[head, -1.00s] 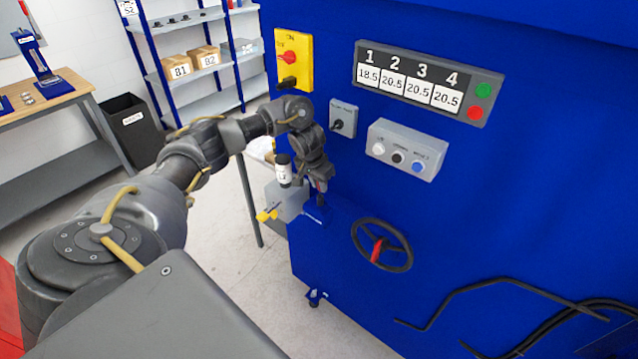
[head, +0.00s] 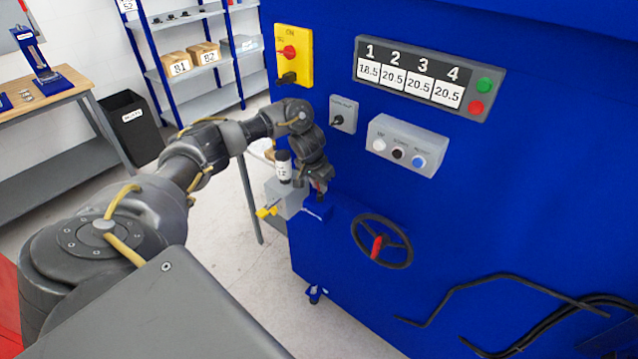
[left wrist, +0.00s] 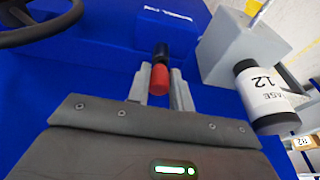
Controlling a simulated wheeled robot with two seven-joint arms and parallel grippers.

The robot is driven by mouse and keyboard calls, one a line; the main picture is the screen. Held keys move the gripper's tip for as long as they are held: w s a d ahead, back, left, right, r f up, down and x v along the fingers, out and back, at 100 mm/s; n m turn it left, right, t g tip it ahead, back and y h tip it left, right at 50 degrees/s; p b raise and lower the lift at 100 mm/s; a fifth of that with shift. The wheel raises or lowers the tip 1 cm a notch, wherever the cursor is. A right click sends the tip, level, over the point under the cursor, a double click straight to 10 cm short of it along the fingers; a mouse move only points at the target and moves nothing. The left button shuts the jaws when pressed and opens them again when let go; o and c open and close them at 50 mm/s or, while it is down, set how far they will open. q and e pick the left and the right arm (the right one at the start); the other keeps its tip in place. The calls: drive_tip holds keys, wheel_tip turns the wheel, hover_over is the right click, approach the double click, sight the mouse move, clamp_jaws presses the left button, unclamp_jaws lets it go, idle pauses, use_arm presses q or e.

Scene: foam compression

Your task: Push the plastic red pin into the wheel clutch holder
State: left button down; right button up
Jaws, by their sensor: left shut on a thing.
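The red pin (left wrist: 159,79) sits between the fingers of my left gripper (left wrist: 158,92) in the left wrist view. The fingers are shut on it. A dark round piece (left wrist: 161,51) lies just beyond the pin, against the blue machine; I cannot tell whether it is the clutch holder or part of the pin, or how deep the pin sits. In the head view my left gripper (head: 319,188) is small, at the machine's left edge, with a bit of red showing. The black handwheel (head: 381,241) with a red part is to its right. My right gripper is not in view.
A grey box (head: 287,200) with a yellow valve stands left of the gripper, close to a black-and-white cylinder (left wrist: 262,92) labelled 12. The blue machine (head: 440,220) fills the right side. Open floor (head: 225,270) lies to the left.

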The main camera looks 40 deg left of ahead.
use_arm(q)
drive_tip(key=shift+f, duration=0.55)
drive_tip(key=c, duration=1.2)
unclamp_jaws()
drive_tip(key=shift+o, duration=0.2)
drive_tip(key=shift+r, duration=0.1)
drive_tip(key=shift+w+p+v, duration=0.25)
drive_tip(key=shift+p+v, duration=0.7)
drive_tip(key=shift+p, duration=0.35)
drive_tip(key=shift+w+v, duration=0.25)
drive_tip(key=shift+v, duration=0.7)
drive_tip(key=shift+w+v, duration=0.2)
drive_tip(key=shift+v, duration=0.75)
drive_tip(key=shift+r, duration=0.25)
drive_tip(key=shift+r, duration=0.25)
drive_tip(key=v, duration=1)
drive_tip(key=shift+s, duration=0.15)
